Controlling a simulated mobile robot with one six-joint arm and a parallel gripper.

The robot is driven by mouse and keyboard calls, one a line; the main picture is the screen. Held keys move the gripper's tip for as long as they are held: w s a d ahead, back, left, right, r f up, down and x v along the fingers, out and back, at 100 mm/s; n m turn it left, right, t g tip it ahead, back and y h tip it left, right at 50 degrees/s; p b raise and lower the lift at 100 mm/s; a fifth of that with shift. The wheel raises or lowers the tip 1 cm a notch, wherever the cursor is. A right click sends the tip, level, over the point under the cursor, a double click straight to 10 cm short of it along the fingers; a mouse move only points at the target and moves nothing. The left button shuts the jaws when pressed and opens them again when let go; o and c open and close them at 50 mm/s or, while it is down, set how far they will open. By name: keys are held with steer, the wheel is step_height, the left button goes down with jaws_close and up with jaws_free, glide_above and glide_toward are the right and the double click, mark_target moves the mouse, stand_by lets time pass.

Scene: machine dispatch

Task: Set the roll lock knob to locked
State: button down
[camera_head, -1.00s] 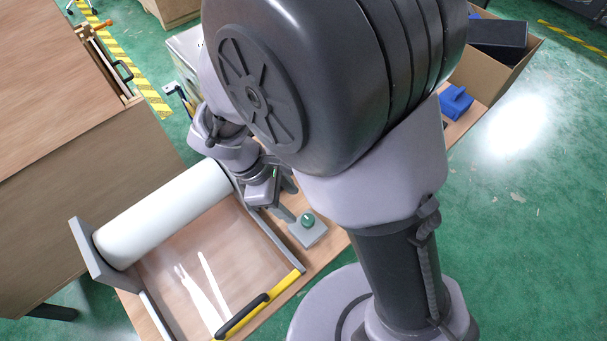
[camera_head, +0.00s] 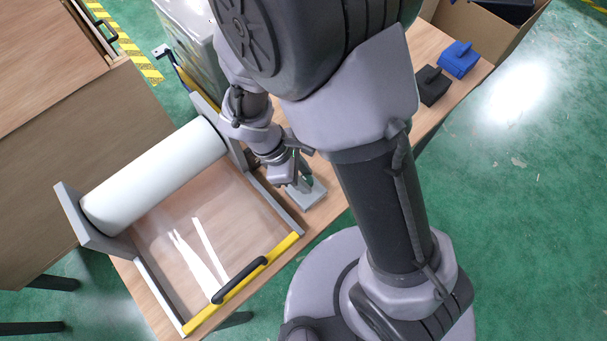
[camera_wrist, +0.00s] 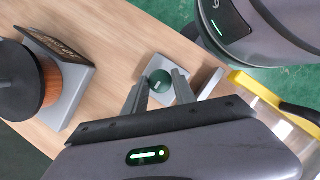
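The round green knob (camera_wrist: 159,81) has a pale mark on its top and sits on a small light grey square plate (camera_wrist: 183,93). In the head view the plate (camera_head: 312,196) lies on the table right of the roll holder, and my gripper mostly hides the knob. My gripper (camera_wrist: 161,77) is open, with one finger on each side of the knob's near part. I cannot tell whether the fingers touch it or which setting it is on. The white roll (camera_head: 155,178) lies in its grey holder (camera_head: 85,225).
A yellow bar with a black handle (camera_head: 240,281) crosses the holder's front. A blue block (camera_head: 459,59) and a dark block (camera_head: 432,87) lie farther right on the table, near a cardboard box (camera_head: 480,32). A grey stand with a dark panel (camera_wrist: 62,48) shows in the wrist view.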

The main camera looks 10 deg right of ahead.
stand_by(0.3)
steer(key=m+p, duration=0.1)
steer(key=m, duration=0.1)
steer(key=m+g, duration=0.1)
steer(key=m, duration=0.1)
steer(key=shift+w+r+g+y+p, duration=0.1)
steer(key=shift+w+g+y+p, duration=0.05)
steer(key=shift+g+y+p, duration=0.2)
steer(key=m+g+y, duration=0.1)
steer(key=m, duration=0.3)
steer(key=shift+d+m+p, duration=0.15)
steer(key=shift+m+p, duration=0.15)
steer(key=shift+p, duration=0.1)
steer(key=m+y, duration=0.1)
steer(key=m, duration=0.3)
steer(key=shift+w+d+m+g+y, duration=0.1)
steer(key=shift+w+m+g+y, duration=0.05)
steer(key=shift+m+g+y, duration=0.2)
steer(key=shift+d+m+y+b, duration=0.1)
steer(key=shift+m+y+b, duration=0.55)
steer(key=shift+m, duration=1.6)
steer(key=shift+y, duration=0.35)
steer(key=c, duration=1)
jaws_free()
steer(key=shift+c, duration=0.2)
